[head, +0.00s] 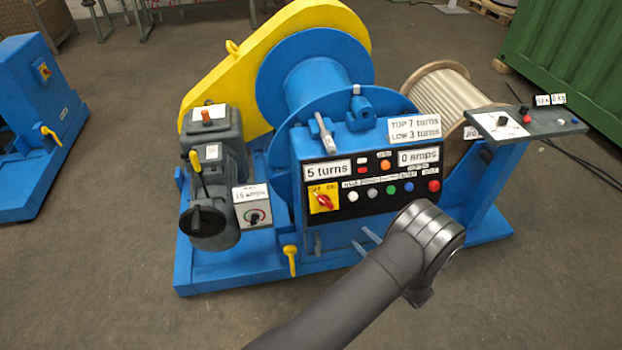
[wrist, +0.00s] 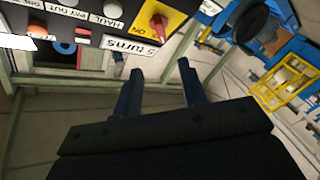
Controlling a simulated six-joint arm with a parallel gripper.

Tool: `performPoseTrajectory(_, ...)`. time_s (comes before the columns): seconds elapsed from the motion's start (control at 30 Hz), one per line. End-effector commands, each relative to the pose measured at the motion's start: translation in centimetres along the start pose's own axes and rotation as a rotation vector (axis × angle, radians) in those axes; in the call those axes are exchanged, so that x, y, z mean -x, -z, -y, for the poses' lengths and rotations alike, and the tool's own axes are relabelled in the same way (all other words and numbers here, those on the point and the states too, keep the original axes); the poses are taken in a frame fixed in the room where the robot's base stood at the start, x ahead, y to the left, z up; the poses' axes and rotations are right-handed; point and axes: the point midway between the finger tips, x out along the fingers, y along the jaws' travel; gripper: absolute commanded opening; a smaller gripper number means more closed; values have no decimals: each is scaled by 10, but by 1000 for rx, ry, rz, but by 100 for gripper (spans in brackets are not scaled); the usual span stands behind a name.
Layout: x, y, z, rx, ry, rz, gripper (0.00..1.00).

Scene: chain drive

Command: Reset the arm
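My arm (head: 345,297) reaches in from the bottom of the head view, and its dark rounded wrist end stands in front of the lower right of the winch's control panel (head: 346,208). My gripper (wrist: 160,82) shows in the wrist view with its two dark fingers apart and nothing between them. In the head view the gripper is mostly hidden behind the arm. In the wrist view the panel's red switch knob (wrist: 158,25) on its yellow plate lies beyond the fingertips, apart from them. The same red knob (head: 323,201) is at the panel's left in the head view.
The blue winch base (head: 215,280) carries a yellow guard (head: 275,35), a motor (head: 215,170) and a rope drum (head: 440,95). A side console (head: 528,122) juts out at the right. Another blue machine (head: 40,120) stands at far left. Grey floor is clear in front.

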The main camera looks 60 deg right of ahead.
Motion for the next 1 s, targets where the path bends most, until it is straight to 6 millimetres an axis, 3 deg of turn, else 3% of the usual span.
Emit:
performPoseTrajectory(0.17,-23,1,1,0,3,-3,38)
performPoseTrajectory(0.7,-130,0,1,1,3,-2,38)
performPoseTrajectory(1.0,-167,0,0,-1,1,-1,38)
